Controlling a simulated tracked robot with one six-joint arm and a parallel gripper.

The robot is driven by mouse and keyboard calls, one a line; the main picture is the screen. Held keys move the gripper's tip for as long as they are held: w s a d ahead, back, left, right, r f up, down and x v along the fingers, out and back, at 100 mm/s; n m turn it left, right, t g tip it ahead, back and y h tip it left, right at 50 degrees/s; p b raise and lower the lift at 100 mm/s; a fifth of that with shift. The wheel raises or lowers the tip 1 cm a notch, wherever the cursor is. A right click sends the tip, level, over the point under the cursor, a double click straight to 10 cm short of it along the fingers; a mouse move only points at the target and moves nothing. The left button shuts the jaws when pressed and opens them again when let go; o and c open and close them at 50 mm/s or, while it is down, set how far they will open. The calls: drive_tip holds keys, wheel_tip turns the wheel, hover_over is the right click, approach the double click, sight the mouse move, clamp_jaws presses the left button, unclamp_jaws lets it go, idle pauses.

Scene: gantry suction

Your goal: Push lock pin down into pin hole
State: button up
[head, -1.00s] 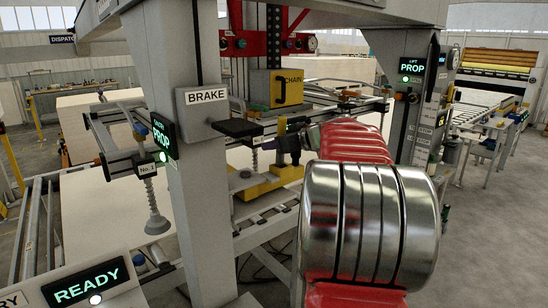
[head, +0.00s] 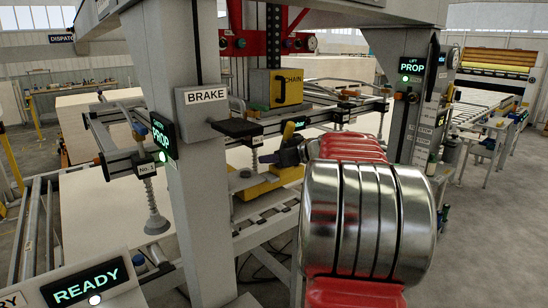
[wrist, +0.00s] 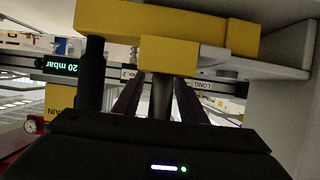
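My gripper (head: 268,158) points left beside a yellow bracket (head: 262,187) on the gantry's lower beam, below the brake pedal plate. In the wrist view my two dark fingers (wrist: 160,100) stand apart on either side of a grey cylinder (wrist: 162,98), likely the lock pin. It stands below a yellow block (wrist: 170,54) in the picture. I cannot tell whether the fingers touch the cylinder. The pin hole cannot be made out in either view.
A black upright cylinder (wrist: 91,75) stands close to my gripper in the wrist view. The BRAKE box (head: 203,105) on a grey post (head: 185,190) is left of my arm. The yellow CHAIN box (head: 277,90) is behind. A suction cup (head: 157,222) hangs at left.

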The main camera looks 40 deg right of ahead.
sight(285, 145)
drive_tip(key=shift+s+r, duration=0.1)
drive_tip(key=v, duration=1.1)
drive_tip(key=shift+s+r, duration=0.2)
drive_tip(key=shift+s, duration=0.15)
drive_tip(key=shift+s+a, duration=0.1)
